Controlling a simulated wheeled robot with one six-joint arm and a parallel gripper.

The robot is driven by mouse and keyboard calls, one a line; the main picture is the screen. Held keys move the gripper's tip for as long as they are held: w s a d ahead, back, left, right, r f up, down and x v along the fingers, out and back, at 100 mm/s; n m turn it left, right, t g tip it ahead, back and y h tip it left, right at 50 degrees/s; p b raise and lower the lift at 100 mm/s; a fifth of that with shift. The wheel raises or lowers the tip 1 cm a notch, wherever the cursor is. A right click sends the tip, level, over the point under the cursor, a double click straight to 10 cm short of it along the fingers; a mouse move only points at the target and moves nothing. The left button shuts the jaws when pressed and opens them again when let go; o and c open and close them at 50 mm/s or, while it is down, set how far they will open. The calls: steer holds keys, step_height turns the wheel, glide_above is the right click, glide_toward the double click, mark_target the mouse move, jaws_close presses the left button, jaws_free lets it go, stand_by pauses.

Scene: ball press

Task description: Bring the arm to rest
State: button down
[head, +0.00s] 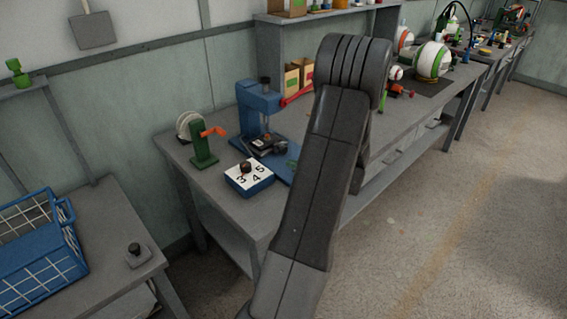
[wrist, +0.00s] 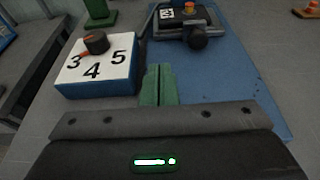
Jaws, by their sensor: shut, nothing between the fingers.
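My gripper (wrist: 158,82) shows in the wrist view as two green fingers pressed together, with nothing between them. The fingers are over the blue base plate (wrist: 235,90), to the right of a white-topped blue dial box (wrist: 98,72) marked 3, 4 and 5. In the head view my dark arm stretches across the middle over the workbench and hides most of my gripper. The blue press (head: 258,103) stands on the bench to the left of my arm.
The dial box (head: 249,180) is near the bench's front edge, with a green stand (head: 203,145) behind it. A small device with a black knob (wrist: 198,38) sits beyond my fingers. A blue basket (head: 40,262) stands on the left table. The floor at right is clear.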

mark_target(261, 150)
steer(key=shift+s+d+r, duration=0.1)
steer(key=shift+s+d, duration=0.2)
steer(key=shift+s, duration=0.1)
steer(key=x, duration=0.4)
steer(key=p+x, duration=0.1)
steer(key=x, duration=0.4)
steer(key=r+p+x, duration=0.1)
steer(key=x, duration=0.4)
steer(key=shift+w+a+r, duration=0.1)
steer(key=shift+a, duration=0.05)
steer(key=shift+w+a+r, duration=0.1)
steer(key=shift+w+r, duration=0.05)
steer(key=shift+r, duration=0.05)
